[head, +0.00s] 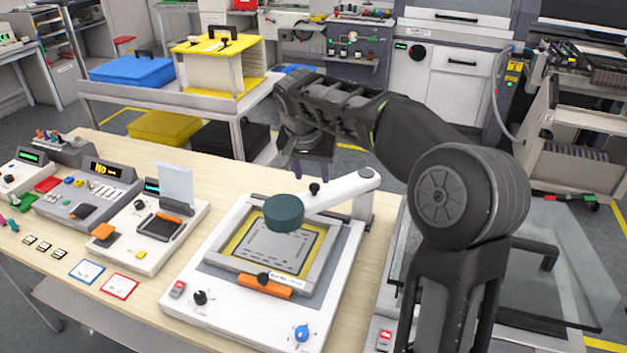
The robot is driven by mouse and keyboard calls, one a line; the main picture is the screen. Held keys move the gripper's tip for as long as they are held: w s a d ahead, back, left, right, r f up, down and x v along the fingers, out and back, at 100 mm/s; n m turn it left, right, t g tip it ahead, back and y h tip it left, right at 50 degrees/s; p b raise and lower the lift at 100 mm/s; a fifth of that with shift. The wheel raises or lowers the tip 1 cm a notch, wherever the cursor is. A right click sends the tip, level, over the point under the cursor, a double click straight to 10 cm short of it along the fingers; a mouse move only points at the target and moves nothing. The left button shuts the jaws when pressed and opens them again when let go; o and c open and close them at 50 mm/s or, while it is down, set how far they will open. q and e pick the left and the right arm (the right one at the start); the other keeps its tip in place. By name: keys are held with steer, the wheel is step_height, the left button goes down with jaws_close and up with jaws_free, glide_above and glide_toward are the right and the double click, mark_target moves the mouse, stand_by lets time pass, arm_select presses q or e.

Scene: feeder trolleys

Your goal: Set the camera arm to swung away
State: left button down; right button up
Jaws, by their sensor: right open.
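The camera arm (338,192) is a white bar on a post at the back right of a white printing unit (238,305). It reaches left and forward over the unit, and its dark green round head (284,212) hangs above the framed grey plate (270,248). A small black knob (314,188) stands up on the bar. My right gripper (311,172) points down just above this knob, with its fingers apart and nothing seen between them. I cannot tell whether a finger touches the knob. My left gripper is not in view.
An orange handle (264,287), a black knob (201,297) and a blue knob (302,333) are at the unit's front. Small devices, including one with an upright clear panel (175,184), stand to the left. A glass-covered unit (560,265) is at right.

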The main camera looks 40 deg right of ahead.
mark_target(314, 185)
steer(key=x, duration=0.4)
steer(key=shift+f, duration=0.2)
steer(key=shift+c, duration=0.5)
jaws_close()
stand_by(0.8)
